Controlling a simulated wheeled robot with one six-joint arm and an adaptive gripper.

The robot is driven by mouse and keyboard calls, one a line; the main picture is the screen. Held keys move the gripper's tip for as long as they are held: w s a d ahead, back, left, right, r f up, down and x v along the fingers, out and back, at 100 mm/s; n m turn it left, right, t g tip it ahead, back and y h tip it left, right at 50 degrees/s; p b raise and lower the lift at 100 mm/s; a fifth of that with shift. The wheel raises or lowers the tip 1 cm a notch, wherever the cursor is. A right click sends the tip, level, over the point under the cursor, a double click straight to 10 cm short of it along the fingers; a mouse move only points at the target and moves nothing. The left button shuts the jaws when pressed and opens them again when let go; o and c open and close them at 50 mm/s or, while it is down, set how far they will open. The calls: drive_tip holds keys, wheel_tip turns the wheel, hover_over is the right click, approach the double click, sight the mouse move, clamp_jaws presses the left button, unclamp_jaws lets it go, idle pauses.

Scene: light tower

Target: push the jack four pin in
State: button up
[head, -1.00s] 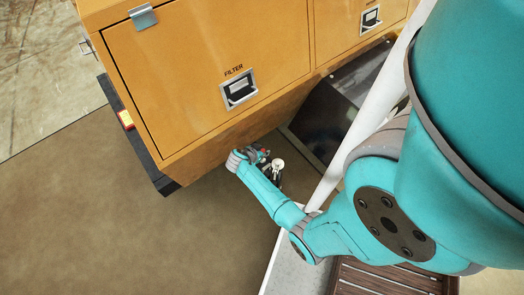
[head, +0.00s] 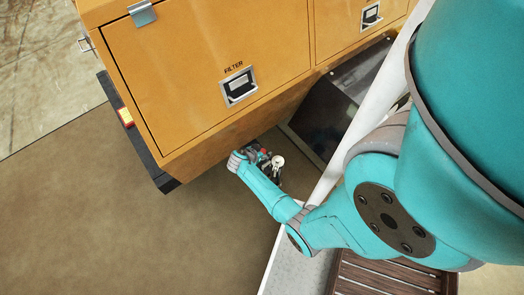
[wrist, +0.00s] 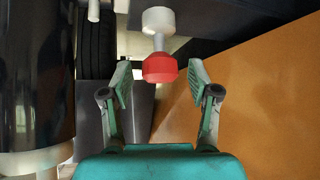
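A pin with a red knob (wrist: 158,68) and a white end (wrist: 158,20) on a thin grey stem shows in the wrist view; I take it for the jack pin. Its number cannot be read. My gripper (wrist: 161,80) is open, one finger on each side of the red knob, with visible gaps. The knob appears at or just beyond the fingertips; exact depth is unclear. In the head view my gripper (head: 268,162) is low by the bottom edge of the orange cabinet, largely hidden by my wrist. How far in the pin sits cannot be told.
The orange cabinet body (head: 205,75) overhangs my wrist and fills the wrist view's right side (wrist: 245,90). A dark cylinder (wrist: 35,70) stands close on the left, with a tyre (wrist: 97,45) behind. A dark sloped panel (head: 322,122) is to the right; open floor (head: 120,230) to the left.

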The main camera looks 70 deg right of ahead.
drive_tip(key=shift+r, duration=0.1)
drive_tip(key=v, duration=1.1)
drive_tip(key=shift+a+r, duration=0.25)
drive_tip(key=shift+a, duration=0.05)
drive_tip(key=shift+w, duration=0.15)
drive_tip(key=s+a+r+n+t+y, duration=0.2)
drive_tip(key=s+a+n+t, duration=0.35)
drive_tip(key=a, duration=0.45)
drive_tip(key=s+a+r+n+t+y, duration=0.1)
drive_tip(key=s+a+n+t+y, duration=0.3)
drive_tip(key=a+n, duration=0.4)
drive_tip(key=s+a+r+n+t+y, duration=0.1)
drive_tip(key=s+a+r+n+t, duration=0.1)
drive_tip(key=r, duration=0.7)
drive_tip(key=s+a+r+n+t+y, duration=0.1)
drive_tip(key=s+a+r+n+t, duration=0.1)
drive_tip(key=r, duration=0.8)
drive_tip(key=s+a+r+n+t, duration=0.3)
drive_tip(key=s+a+r, duration=0.2)
drive_tip(key=r, duration=0.5)
drive_tip(key=shift+s+a+r+y, duration=0.2)
drive_tip(key=shift+s+a+y, duration=0.2)
drive_tip(key=shift+a, duration=0.3)
